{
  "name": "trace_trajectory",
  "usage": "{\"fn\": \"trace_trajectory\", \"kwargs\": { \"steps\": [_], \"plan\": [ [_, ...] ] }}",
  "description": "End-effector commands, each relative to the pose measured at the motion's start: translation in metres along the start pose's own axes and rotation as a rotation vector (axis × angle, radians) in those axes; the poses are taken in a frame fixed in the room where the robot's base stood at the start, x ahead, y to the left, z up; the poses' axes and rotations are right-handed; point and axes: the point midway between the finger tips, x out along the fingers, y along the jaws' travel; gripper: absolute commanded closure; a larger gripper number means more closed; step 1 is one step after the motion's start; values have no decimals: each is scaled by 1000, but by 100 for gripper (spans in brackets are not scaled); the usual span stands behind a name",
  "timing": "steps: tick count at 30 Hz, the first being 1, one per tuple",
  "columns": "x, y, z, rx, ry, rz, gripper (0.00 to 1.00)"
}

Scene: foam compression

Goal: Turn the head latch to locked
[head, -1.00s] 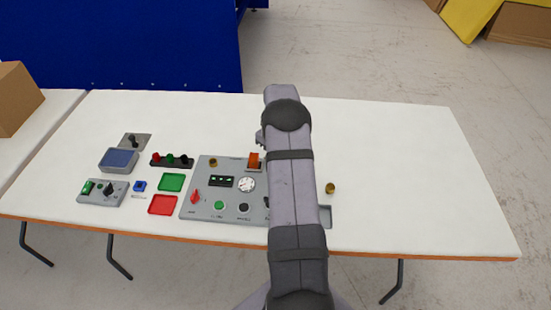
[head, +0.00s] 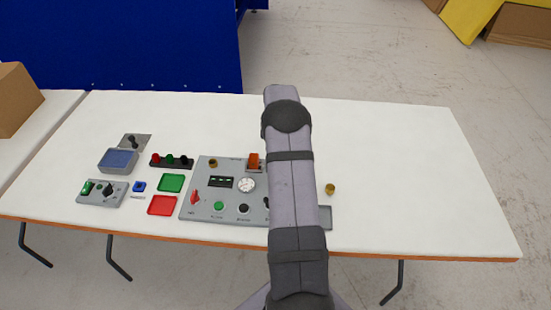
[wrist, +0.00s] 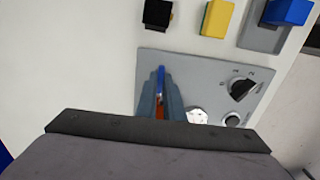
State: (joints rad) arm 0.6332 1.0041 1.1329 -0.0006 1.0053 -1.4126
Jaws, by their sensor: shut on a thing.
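My gripper (wrist: 160,98) shows in the wrist view as two blue-grey fingers over the grey control panel (wrist: 205,68). It is shut on a narrow blue handle, which I take to be the head latch (wrist: 161,74); its tip shows between the fingers. The fingers hide most of it, so I cannot read its position. In the head view my arm covers the gripper and the right part of the panel (head: 200,195).
Beside the fingers are a white dial (wrist: 197,116), a black knob (wrist: 242,88) and a round black button (wrist: 232,120). Black (wrist: 158,14), yellow (wrist: 217,18) and blue (wrist: 288,11) blocks lie beyond the panel. The table's right side is clear apart from a brass piece (head: 330,188).

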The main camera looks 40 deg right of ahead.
Motion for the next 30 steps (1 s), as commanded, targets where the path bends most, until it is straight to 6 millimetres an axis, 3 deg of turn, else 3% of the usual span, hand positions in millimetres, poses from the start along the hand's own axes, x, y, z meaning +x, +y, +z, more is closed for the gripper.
{"fn": "trace_trajectory", "kwargs": {
  "steps": [15, 16, 18, 30],
  "plan": [
    [-2, 2, -2, -24, 3, 6, 100],
    [-2, 2, -2, -24, 3, 6, 88],
    [-2, 2, -1, -23, 3, 5, 73],
    [-5, 1, 0, -21, 1, 3, 73]
  ]
}}
